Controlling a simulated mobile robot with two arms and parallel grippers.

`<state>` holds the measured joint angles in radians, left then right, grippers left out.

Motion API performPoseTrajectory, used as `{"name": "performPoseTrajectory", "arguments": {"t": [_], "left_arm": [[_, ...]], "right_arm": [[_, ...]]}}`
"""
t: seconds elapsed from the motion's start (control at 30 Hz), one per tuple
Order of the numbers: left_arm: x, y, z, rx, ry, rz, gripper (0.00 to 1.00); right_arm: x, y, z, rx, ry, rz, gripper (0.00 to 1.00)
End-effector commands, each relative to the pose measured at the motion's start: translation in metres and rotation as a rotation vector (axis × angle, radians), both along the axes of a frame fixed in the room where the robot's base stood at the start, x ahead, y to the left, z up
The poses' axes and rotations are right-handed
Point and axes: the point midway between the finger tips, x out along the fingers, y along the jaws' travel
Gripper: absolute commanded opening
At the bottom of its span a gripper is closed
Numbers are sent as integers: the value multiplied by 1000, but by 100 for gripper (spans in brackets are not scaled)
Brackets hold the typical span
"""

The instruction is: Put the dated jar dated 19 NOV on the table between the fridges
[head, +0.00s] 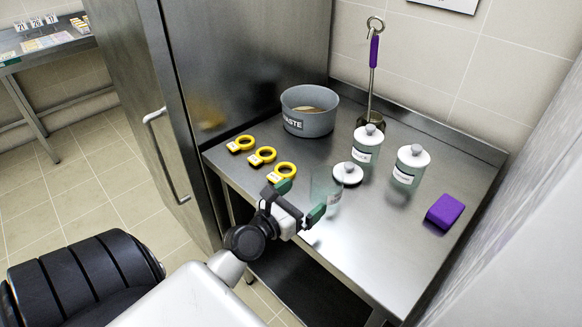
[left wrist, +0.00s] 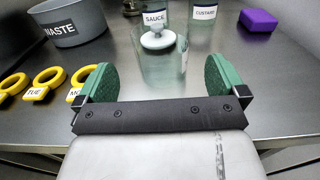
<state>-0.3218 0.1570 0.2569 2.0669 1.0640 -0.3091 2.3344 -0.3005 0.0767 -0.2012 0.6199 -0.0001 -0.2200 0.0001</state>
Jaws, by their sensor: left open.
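A clear, lidless glass jar (head: 325,190) stands on the steel table (head: 380,250) between the fridges. A white knobbed lid (head: 348,173) lies just behind it. In the left wrist view the glass jar (left wrist: 160,68) is directly ahead of the fingers. My left gripper (head: 300,201) is open, its green pads spread wide at the jar's near side; I cannot tell whether they touch it. Two lidded jars stand farther back, labelled SAUCE (left wrist: 154,17) and CUSTARD (left wrist: 205,12). I can read no 19 NOV date on any jar. My right gripper is not in view.
A grey WASTE pot (head: 308,112), a purple-handled ladle (head: 373,60), several yellow rings (head: 262,157) and a purple block (head: 445,211) are on the table. A fridge (head: 245,70) stands left. Number cards (head: 36,24) stand on a far-left table. The table's front right is clear.

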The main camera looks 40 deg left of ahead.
Motion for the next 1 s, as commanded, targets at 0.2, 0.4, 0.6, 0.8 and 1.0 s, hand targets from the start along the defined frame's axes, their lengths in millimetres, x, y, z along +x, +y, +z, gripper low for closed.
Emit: {"name": "performPoseTrajectory", "arguments": {"t": [0.2, 0.4, 0.6, 0.8, 1.0], "left_arm": [[-30, 2, -1, 1, 1, 0, 100], [-36, 3, 1, 1, -1, 0, 100], [-36, 3, 1, 1, -1, 0, 100], [-36, 3, 1, 1, -1, 0, 100], [-36, 3, 0, 1, -1, 0, 100]], "right_arm": [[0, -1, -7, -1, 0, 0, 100], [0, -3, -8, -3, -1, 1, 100], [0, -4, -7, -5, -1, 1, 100], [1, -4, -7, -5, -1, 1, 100], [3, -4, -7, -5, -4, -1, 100]]}}
